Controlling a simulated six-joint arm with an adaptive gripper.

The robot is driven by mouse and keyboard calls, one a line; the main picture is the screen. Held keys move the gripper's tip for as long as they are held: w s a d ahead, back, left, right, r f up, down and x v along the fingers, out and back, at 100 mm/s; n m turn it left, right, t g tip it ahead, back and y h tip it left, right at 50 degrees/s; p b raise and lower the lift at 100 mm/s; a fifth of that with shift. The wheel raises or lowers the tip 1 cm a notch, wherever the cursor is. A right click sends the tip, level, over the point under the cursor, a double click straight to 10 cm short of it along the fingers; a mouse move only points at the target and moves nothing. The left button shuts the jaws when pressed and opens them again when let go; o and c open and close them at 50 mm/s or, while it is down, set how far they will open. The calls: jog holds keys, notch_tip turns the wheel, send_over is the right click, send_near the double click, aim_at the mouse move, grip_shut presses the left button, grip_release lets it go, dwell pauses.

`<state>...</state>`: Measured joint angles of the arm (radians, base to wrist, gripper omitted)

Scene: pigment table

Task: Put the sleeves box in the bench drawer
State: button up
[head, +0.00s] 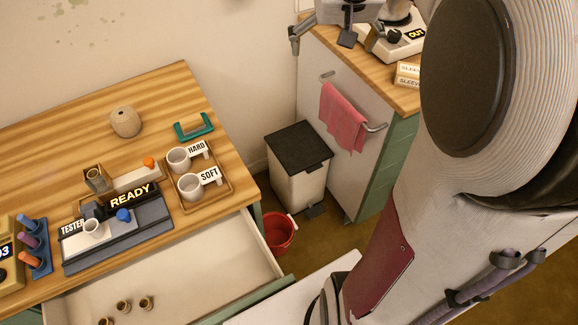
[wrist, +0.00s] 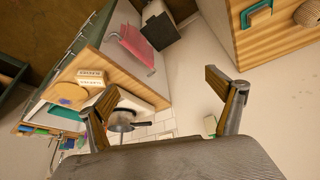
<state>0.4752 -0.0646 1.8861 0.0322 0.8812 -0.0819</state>
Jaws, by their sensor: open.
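The sleeves box (head: 408,73) is a small cream and tan box lettered SLEEVES, on the wooden counter at the upper right in the head view. My arm hides its right part there. In the wrist view the box (wrist: 90,76) lies on the counter, left of the fingers. The bench drawer (head: 215,262) is pulled open under the wooden bench, with several small brass cups in its front left part and bare floor to the right. My gripper (head: 321,42) is open and empty at the counter's far left end, apart from the box; its fingers spread in the wrist view (wrist: 160,84).
A pink towel (head: 343,118) hangs on the cabinet. A bin (head: 297,175) and a red bucket (head: 279,234) stand between counter and bench. The bench holds a tester (head: 150,240) and a mug tray (head: 222,200).

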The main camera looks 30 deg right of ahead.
jog(key=s+a+f+n+y, duration=0.1)
jog(key=s+a+f+n, duration=0.1)
jog(key=s+a, duration=0.7)
jog(key=s+a+f+n+t+y, duration=0.1)
jog(key=s+a+f+n, duration=0.1)
jog(key=s+a, duration=0.8)
jog(key=shift+a+f+n, duration=0.3)
jog(key=shift+a+f, duration=0.25)
jog(key=shift+a, duration=0.2)
jog(key=shift+o, duration=0.4)
jog(key=shift+d, duration=0.1)
